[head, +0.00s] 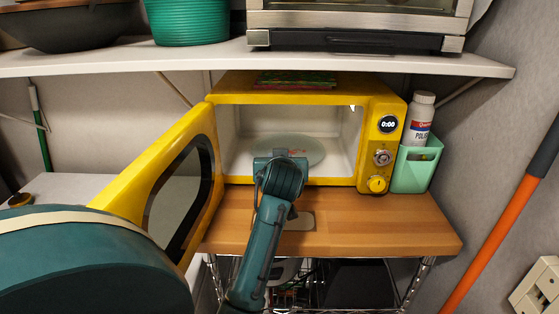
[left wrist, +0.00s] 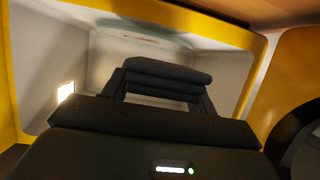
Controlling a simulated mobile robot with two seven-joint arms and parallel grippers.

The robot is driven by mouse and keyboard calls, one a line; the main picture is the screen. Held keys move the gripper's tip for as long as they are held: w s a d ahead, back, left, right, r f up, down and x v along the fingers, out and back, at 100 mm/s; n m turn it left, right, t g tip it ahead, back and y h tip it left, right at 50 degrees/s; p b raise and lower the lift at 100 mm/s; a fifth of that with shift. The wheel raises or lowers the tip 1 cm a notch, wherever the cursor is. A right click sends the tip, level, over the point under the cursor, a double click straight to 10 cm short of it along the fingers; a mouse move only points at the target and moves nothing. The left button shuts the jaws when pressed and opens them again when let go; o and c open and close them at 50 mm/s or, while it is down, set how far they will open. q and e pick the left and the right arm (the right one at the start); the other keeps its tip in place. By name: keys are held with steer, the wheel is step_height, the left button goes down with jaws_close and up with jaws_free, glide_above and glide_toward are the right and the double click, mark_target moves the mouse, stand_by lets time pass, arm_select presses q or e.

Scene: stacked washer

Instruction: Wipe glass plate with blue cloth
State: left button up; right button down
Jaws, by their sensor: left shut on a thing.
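The round, pale glass plate (head: 299,151) lies on the floor of the open yellow microwave (head: 240,88), partly hidden by my left arm. My left gripper is at the microwave's mouth, in front of the plate. In the left wrist view its dark fingers (left wrist: 165,76) are close together before the white cavity. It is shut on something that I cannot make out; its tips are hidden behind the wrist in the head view. I see no blue cloth in either view. My right gripper is not in view.
The microwave door (head: 158,170) stands swung open to the left, beside my arm. A wooden top (head: 400,225) carries the microwave. A green holder (head: 416,168) with a white bottle (head: 421,112) stands right of it. A shelf (head: 350,60) hangs above. An orange pole (head: 496,235) leans at right.

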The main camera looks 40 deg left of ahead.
arm_select(q)
steer(key=shift+w+a, duration=0.45)
steer(key=shift+w, duration=0.1)
steer(key=w+a, duration=0.2)
steer(key=w, duration=0.1)
steer(key=w+a+f, duration=0.1)
steer(key=w+a, duration=0.5)
steer(key=shift+w+a+f, duration=0.1)
steer(key=shift+w+f, duration=0.15)
steer(key=shift+w, duration=0.15)
steer(key=shift+w+a, duration=0.45)
steer(key=shift+f+b, duration=0.4)
steer(key=shift+f, duration=0.05)
steer(key=shift+f+b, duration=0.3)
steer(key=shift+f, duration=0.25)
steer(key=shift+d, duration=0.1)
